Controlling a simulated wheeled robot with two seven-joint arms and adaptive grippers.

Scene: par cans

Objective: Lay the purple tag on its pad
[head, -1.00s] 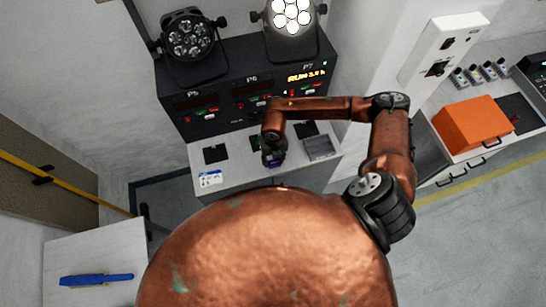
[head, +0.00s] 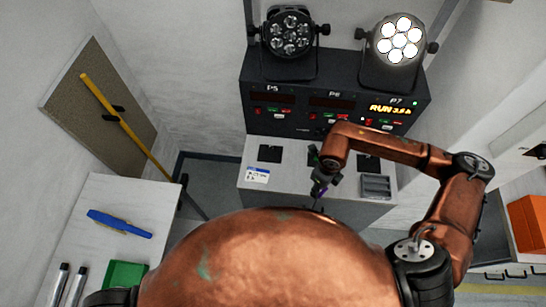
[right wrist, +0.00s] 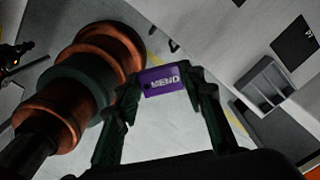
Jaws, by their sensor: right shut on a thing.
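The purple tag (right wrist: 162,80), with white lettering that seems to read MEND, is pinched between the fingertips of my right gripper (right wrist: 160,82). In the head view my right gripper (head: 320,190) is at the front of the pale shelf (head: 245,190), and only a sliver of purple shows. Dark square pads lie on the shelf below the units: a left pad (head: 270,153), a middle pad (head: 313,155) partly hidden by my gripper, and a right pad (head: 368,163) partly behind my arm. I cannot tell which is the tag's pad. My left gripper is out of view.
A grey slotted tray (head: 376,186) and a blue-white label (head: 257,175) are on the shelf. The black panel (head: 330,100) marked P5, P6, P7 rises behind, with a lit lamp (head: 398,40) and an unlit lamp (head: 289,32). A side table (head: 100,215) at left holds a blue tool (head: 120,223).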

